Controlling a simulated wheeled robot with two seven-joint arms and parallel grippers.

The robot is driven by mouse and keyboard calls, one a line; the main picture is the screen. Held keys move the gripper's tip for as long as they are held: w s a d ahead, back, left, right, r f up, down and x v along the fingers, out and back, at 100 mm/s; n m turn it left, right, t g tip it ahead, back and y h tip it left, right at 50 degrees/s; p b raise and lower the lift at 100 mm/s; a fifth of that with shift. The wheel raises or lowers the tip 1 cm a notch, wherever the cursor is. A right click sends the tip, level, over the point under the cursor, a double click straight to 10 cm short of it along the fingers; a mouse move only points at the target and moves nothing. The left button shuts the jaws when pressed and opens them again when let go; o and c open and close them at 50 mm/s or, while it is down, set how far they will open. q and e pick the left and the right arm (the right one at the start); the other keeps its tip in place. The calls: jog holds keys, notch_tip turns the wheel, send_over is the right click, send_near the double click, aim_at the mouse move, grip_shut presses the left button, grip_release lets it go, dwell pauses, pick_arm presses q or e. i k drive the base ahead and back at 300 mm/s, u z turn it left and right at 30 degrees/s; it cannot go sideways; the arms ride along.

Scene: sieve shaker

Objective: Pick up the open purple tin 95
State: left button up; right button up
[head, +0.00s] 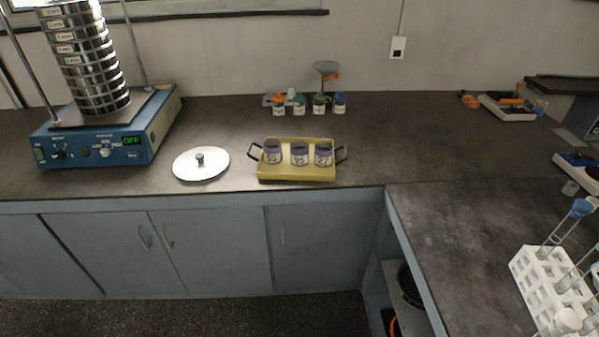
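Three open purple tins stand in a row on a yellow tray (297,173) with dark handles at both ends. They are the left tin (272,154), the middle tin (299,156) and the right tin (323,156). Each has a pale label with a number too small to read surely, so I cannot tell which one is 95. The tins stand upright, and their tops look dark and uncovered. Neither of my grippers is in view.
A round white lid (201,165) with a knob lies left of the tray. A blue sieve shaker (95,148) with a sieve stack stands further left. Several small jars (299,104) and a funnel (326,70) stand behind. A white tube rack (545,285) is at right.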

aim_at(298, 149)
jog(key=z, duration=0.05)
jog(key=k, duration=0.7)
jog(key=u, duration=1.05)
jog(key=i, duration=1.5)
jog(key=z, duration=0.6)
jog(key=i, duration=1.05)
jog(key=z, duration=0.95)
